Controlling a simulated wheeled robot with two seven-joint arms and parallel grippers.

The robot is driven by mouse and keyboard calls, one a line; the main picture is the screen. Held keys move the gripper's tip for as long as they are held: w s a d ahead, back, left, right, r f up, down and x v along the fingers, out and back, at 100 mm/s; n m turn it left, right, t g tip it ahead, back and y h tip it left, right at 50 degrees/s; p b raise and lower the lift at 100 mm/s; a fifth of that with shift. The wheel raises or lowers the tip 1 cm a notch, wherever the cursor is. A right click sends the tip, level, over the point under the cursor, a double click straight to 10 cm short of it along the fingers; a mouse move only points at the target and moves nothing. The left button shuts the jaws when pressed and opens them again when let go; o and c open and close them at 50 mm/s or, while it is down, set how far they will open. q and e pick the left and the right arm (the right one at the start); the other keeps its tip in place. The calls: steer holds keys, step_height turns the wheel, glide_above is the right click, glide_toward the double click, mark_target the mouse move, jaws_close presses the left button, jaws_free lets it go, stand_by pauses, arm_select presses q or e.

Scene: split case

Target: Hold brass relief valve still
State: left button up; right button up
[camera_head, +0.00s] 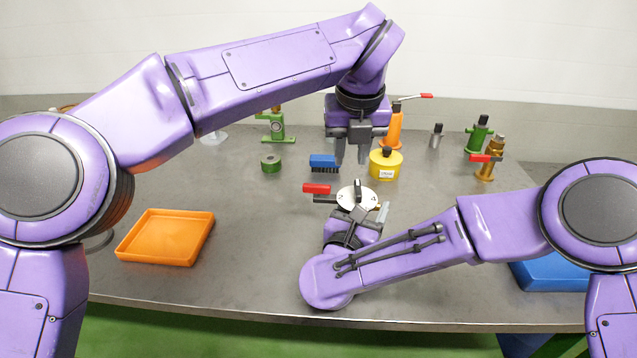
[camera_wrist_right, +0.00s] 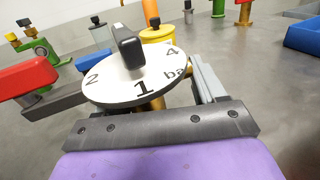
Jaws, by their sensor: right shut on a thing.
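The brass relief valve (camera_head: 343,196) stands upright near the middle of the table. It has a round white dial with numbers and a black knob on top. In the right wrist view its dial (camera_wrist_right: 128,90) fills the middle, with a little brass showing beneath. My right gripper (camera_head: 356,211) is shut on the valve, below the dial. The dial hides most of the body and the contact. My left gripper (camera_head: 352,160) points down behind the valve, empty, its two fingers apart. It does not touch the valve.
A red-handled tool (camera_head: 317,188) lies close left of the valve. A blue brush (camera_head: 323,162), a green ring (camera_head: 271,164) and a yellow canister (camera_head: 385,167) are behind. An orange tray (camera_head: 124,251) is at left, a blue bin (camera_head: 545,275) at right. The front middle-left table is clear.

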mark_target(317, 185)
arm_select(q)
steer(key=a+n+g, duration=0.1)
steer(key=a+n, duration=0.1)
steer(key=n, duration=0.3)
steer(key=a+r+n+g, duration=0.1)
steer(key=a+n, duration=0.1)
steer(key=n, duration=0.3)
steer(key=a+n+g, duration=0.1)
steer(key=a+n, duration=0.1)
steer(key=n, duration=0.4)
steer(key=shift+s+r, duration=0.15)
steer(key=shift+s, duration=0.05)
steer(key=shift+f, duration=3.45)
steer(key=shift+c, duration=0.3)
jaws_close()
